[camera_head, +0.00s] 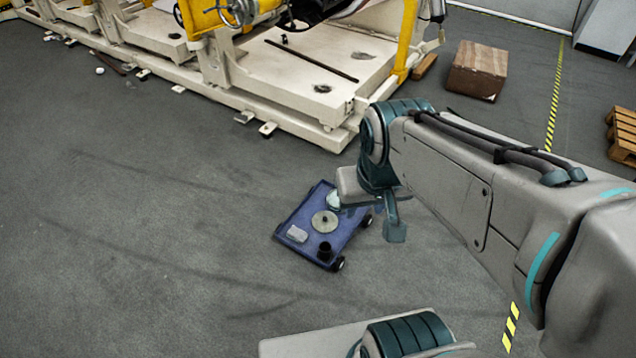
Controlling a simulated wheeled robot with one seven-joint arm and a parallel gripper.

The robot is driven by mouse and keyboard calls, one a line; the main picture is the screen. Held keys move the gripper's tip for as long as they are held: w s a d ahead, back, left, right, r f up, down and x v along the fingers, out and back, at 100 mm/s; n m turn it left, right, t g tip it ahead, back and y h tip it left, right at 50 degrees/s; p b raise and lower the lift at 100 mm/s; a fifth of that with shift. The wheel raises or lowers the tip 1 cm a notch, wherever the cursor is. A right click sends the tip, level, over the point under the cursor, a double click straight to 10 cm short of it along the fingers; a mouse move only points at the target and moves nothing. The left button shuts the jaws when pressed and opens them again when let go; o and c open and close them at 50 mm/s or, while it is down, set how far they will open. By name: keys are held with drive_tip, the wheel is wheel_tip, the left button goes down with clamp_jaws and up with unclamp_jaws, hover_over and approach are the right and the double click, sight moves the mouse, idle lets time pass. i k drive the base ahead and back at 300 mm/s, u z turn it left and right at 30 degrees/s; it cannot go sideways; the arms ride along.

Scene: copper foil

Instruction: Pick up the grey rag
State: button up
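A small light grey folded piece (297,233), which looks like the grey rag, lies on the left front part of a blue wheeled cart (290,218). A pale round disc (325,221) and a black cup-like object (325,250) are beside it on the cart. My gripper (366,217) is over the right back side of the cart, to the right of the rag and apart from it. Its two teal fingers stand wide apart, with nothing seen held between them. The arm's end hides the cart's right back corner.
A large cream machine base (300,85) with yellow posts stands at the back. A brown box (477,70) and a wooden pallet (622,135) are at the right. Yellow and black tape (554,100) marks the floor. The grey floor left of the cart is clear.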

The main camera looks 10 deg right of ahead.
sight(295, 233)
drive_tip(key=z, duration=0.1)
drive_tip(key=i, duration=1.15)
drive_tip(key=u, duration=0.5)
